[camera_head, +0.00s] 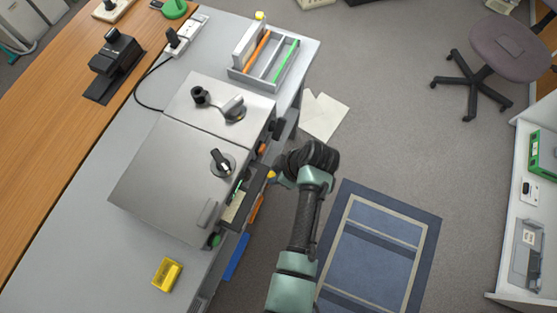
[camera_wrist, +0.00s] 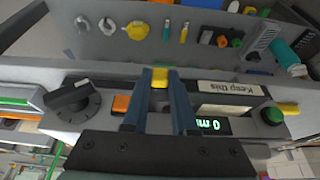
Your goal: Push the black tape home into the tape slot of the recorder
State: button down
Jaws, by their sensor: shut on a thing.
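The recorder seems to be the grey metal box (camera_head: 160,185) on the bench; its control panel faces my arm. In the wrist view the panel (camera_wrist: 60,118) shows a dark knob, an orange button, a lit green display (camera_wrist: 208,126) and a green button. A dark strip with a pale label (camera_wrist: 232,88) reading "Keep this" lies right of my fingers; I cannot tell whether it is the black tape. My gripper (camera_wrist: 160,84) is at the panel, its fingers shut on a small yellow piece (camera_wrist: 159,73). In the head view my gripper (camera_head: 275,178) is beside the box's right side.
A second grey box (camera_head: 215,105) adjoins behind. A divided tray (camera_head: 250,76) with orange and green items stands farther back. A yellow container (camera_head: 167,274) sits near the bench front. Tools hang beyond the panel in the wrist view. Open floor and a blue rug (camera_head: 375,250) lie right.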

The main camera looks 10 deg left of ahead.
jog(key=shift+w+a, duration=0.2)
jog(key=shift+a, duration=0.35)
jog(key=shift+w+a, duration=0.15)
jog(key=shift+a, duration=0.35)
jog(key=c, duration=0.6)
grip_release()
jog(key=v, duration=1.3)
jog(key=shift+a, duration=0.1)
